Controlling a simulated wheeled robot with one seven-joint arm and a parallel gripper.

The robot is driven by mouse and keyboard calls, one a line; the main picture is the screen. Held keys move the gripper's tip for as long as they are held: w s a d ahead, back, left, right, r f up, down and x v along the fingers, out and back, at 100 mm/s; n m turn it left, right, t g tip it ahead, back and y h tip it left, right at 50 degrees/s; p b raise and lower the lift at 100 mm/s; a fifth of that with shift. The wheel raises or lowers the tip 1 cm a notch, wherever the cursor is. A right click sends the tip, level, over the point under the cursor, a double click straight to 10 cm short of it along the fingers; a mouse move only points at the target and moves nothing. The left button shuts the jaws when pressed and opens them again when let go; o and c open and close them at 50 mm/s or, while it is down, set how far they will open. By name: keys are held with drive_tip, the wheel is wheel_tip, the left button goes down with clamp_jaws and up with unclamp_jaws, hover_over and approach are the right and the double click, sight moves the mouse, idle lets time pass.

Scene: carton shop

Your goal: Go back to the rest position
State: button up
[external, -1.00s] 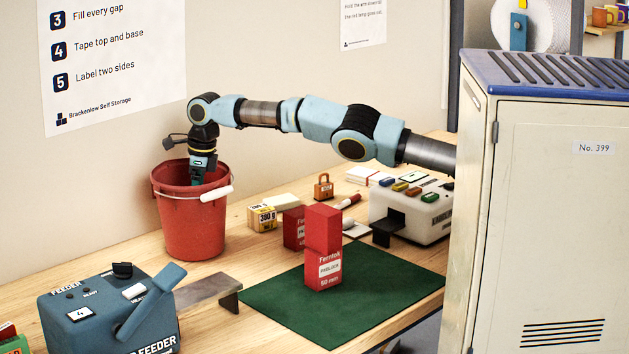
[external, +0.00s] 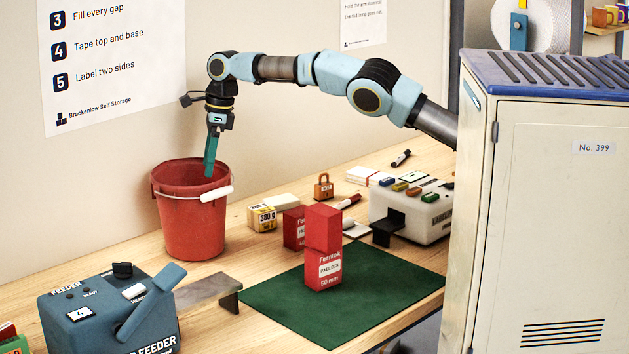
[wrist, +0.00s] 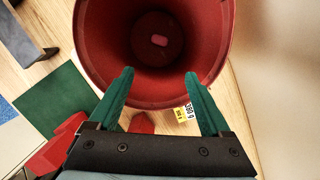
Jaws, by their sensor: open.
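My gripper (external: 210,156) has green fingers and points down over the red bucket (external: 190,228), with its tips about at the rim. In the wrist view the two fingertips (wrist: 158,82) are spread apart with nothing between them. The bucket (wrist: 85,50) opens beyond the fingers in that view. My arm reaches across above the bench from the right.
Red padlock cartons (external: 323,262) stand on and by the green mat (external: 285,312). A yellow box (external: 262,217), an orange padlock (external: 323,187) and a white machine (external: 425,225) are behind. A blue feeder (external: 75,315) is front left. A tall cabinet (external: 550,230) stands right.

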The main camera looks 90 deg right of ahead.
drive_tip(key=s+a+r+n+p, duration=0.1)
drive_tip(key=s+a+n+p, duration=0.1)
drive_tip(key=s+a+n, duration=0.2)
drive_tip(key=s+a+n+p, duration=0.2)
drive_tip(key=s+a+n, duration=0.3)
drive_tip(key=s+n, duration=0.6)
drive_tip(key=s+a+r+n+p, duration=0.1)
drive_tip(key=s+a+n+p, duration=0.1)
drive_tip(key=s+a+n, duration=0.2)
drive_tip(key=s+n, duration=0.3)
drive_tip(key=s, duration=0.5)
drive_tip(key=shift+s+a+r+n+g+h, duration=0.3)
drive_tip(key=shift+s+r+n, duration=0.05)
drive_tip(key=shift+n, duration=0.05)
drive_tip(key=shift+o, duration=0.7)
drive_tip(key=s+a+f+n, duration=0.1)
drive_tip(key=s+a+n, duration=0.1)
drive_tip(key=s+n, duration=0.3)
drive_tip(key=s+a+f+n+p, duration=0.1)
drive_tip(key=s+a+n, duration=0.2)
drive_tip(key=s, duration=0.6)
drive_tip(key=shift+s+a+n, duration=0.3)
drive_tip(key=shift+n, duration=0.6)
